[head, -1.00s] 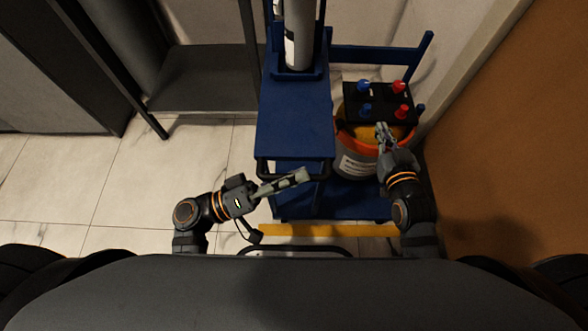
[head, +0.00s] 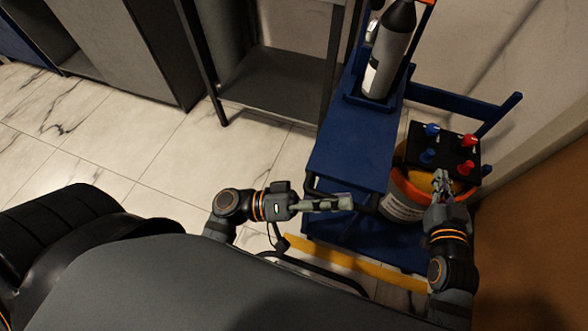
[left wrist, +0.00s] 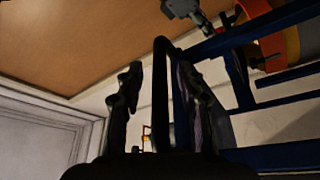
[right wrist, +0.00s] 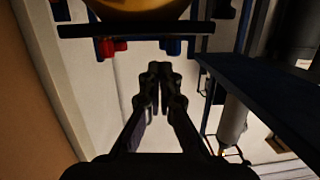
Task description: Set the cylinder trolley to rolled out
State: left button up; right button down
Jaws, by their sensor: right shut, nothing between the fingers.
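The blue cylinder trolley (head: 345,150) stands right of centre in the head view, with a grey gas cylinder (head: 388,62) upright at its far end. Its black bar handle (head: 312,187) is at the near end. My left gripper (head: 346,203) is at this handle. In the left wrist view the dark handle bar (left wrist: 160,100) runs between the spread fingers, nearer the right finger; contact is unclear. My right gripper (head: 441,178) is shut and empty, in front of a black panel with red and blue knobs (head: 452,152). Its fingertips (right wrist: 159,72) meet in the right wrist view.
An orange-rimmed bucket (head: 400,205) stands under the panel, right of the trolley. A yellow strip (head: 350,264) lies along the near edge. A dark shelf (head: 285,88) stands left of the trolley. A brown surface (head: 535,220) closes the right side. Tiled floor at left is clear.

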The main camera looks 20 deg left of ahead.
pick_arm(q)
jog(key=v, duration=1.1)
jog(key=shift+a+f, duration=0.2)
jog(key=shift+a, duration=0.15)
jog(key=shift+s, duration=0.1)
